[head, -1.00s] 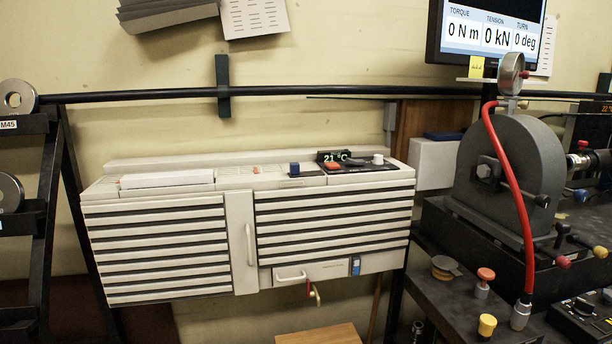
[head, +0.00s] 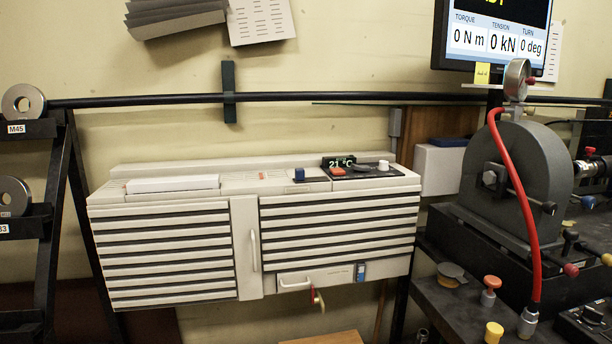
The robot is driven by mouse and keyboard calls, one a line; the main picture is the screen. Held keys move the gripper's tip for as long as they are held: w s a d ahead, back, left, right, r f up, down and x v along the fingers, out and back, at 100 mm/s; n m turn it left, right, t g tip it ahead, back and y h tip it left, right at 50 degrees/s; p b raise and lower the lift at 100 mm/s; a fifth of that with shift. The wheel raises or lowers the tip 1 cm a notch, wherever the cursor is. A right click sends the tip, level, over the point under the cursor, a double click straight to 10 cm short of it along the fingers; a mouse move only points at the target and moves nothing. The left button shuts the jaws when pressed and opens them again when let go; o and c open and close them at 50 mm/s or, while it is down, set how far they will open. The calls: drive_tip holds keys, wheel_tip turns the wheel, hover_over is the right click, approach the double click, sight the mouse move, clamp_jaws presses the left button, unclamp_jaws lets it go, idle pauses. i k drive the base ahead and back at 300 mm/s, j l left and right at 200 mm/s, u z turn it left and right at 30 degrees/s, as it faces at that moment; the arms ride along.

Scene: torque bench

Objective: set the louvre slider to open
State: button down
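A cream heating or cooling unit (head: 245,208) with dark-slotted louvre grilles hangs on the wall at centre left. On its top face a small blue knob (head: 299,174) stands up right of the middle; it looks like the louvre slider, but its markings are too small to read. To its right is a dark control panel (head: 364,170) with a red button (head: 338,171), a pale knob (head: 383,165) and a display (head: 339,162) reading 21 °C. My gripper is not in view.
A blue switch (head: 361,272) and a pale handle (head: 294,284) are on the unit's lower front. A black bar (head: 170,99) runs along the wall above. A grey machine (head: 530,165) with a red hose (head: 516,190) stands at right. A black rack (head: 60,200) stands at left.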

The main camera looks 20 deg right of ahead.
sight(300, 173)
drive_tip(key=i+j, duration=0.1)
drive_tip(key=i, duration=0.3)
drive_tip(key=i+j+z, duration=0.1)
drive_tip(key=i, duration=0.25)
drive_tip(key=i+j, duration=0.15)
drive_tip(key=i, duration=0.25)
